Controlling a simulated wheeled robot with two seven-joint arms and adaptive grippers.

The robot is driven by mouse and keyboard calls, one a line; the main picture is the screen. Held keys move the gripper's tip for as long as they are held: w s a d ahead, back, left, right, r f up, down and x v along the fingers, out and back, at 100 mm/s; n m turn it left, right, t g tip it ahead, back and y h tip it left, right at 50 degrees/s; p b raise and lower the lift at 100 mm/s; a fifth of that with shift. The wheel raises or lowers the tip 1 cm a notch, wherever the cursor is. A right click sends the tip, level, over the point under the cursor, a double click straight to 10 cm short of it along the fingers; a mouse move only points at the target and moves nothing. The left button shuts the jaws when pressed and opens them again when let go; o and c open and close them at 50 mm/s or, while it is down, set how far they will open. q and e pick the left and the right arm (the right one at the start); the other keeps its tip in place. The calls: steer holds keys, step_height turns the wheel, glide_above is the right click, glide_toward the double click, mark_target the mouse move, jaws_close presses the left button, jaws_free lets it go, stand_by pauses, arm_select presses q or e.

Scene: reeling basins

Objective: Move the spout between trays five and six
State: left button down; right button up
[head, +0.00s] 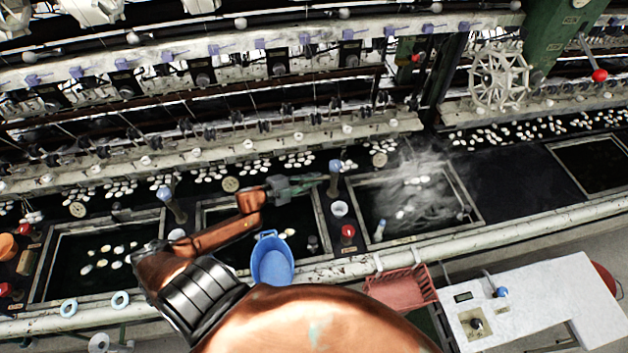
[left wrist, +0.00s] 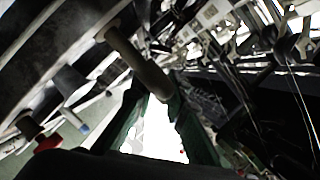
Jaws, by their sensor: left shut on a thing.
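The spout (head: 334,182) is a short upright pipe with a pale blue top. It stands on the divider between a dark tray (head: 205,222) in the middle and a steaming tray (head: 478,212) to its right. My left gripper (head: 312,182) reaches it from the left, its green fingers at the pipe. In the left wrist view my left gripper (left wrist: 160,98) is shut on the brownish spout pipe (left wrist: 138,62), which slants between the fingers. Tray numbers cannot be read. My right gripper is not in view.
A blue bucket (head: 272,262) hangs at the front rim below my left forearm. A red-topped knob (head: 348,233) and a white cup (head: 340,209) stand near the spout. Another blue-topped pipe (head: 170,203) stands left. A pink basket (head: 402,290) and white table (head: 545,300) are at front right.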

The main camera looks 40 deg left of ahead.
arm_select(q)
steer(key=shift+w+a+f+m+g+h+b, duration=0.1)
steer(key=shift+w+a+m+g+h+b, duration=0.25)
steer(key=shift+m+h+b, duration=0.35)
steer(key=shift+s+d, duration=0.1)
steer(key=c, duration=1.9)
jaws_free()
steer(key=shift+c, duration=0.2)
steer(key=v, duration=1.2)
